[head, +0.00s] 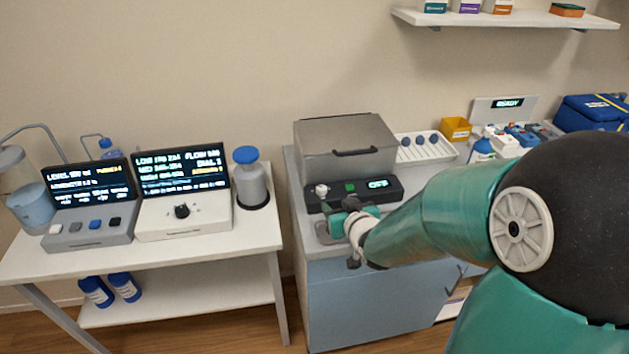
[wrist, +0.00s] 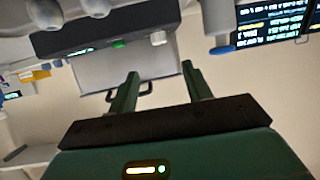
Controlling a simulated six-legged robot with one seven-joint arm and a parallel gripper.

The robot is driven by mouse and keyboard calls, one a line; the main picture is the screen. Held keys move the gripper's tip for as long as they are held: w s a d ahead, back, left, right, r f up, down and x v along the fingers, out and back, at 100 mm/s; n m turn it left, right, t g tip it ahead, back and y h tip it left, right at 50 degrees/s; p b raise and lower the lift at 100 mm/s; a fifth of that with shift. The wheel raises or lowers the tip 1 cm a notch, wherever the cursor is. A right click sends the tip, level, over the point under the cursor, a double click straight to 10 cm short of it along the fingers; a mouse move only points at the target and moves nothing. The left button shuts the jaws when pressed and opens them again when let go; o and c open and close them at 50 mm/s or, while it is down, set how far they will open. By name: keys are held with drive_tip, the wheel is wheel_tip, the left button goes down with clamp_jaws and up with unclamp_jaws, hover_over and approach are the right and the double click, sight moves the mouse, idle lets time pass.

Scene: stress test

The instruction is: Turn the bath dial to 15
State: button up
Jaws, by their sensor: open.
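The bath is a grey box (head: 345,145) with a closed, handled lid, standing on a blue-grey cabinet. Its dark front panel (head: 380,188) carries a white dial (head: 321,190) at the left, a green button (head: 350,187) and a display reading OFF. In the upside-down wrist view the dial (wrist: 158,38) lies beyond the space between my fingertips, with the green button (wrist: 119,44) beside it. My gripper (head: 338,212) is in front of the panel. In the wrist view it (wrist: 160,68) is open and empty, apart from the dial. I cannot read a dial setting.
A white table (head: 245,240) at the left holds two devices with lit screens, one with a black knob (head: 182,211), and a blue-capped bottle (head: 250,180). A white rack (head: 425,150) and a yellow bin (head: 456,129) stand right of the bath. A shelf (head: 510,18) hangs above.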

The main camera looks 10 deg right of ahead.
sight(323, 189)
drive_tip(key=x, duration=1.3)
drive_tip(key=shift+w, duration=0.1)
drive_tip(key=c, duration=1)
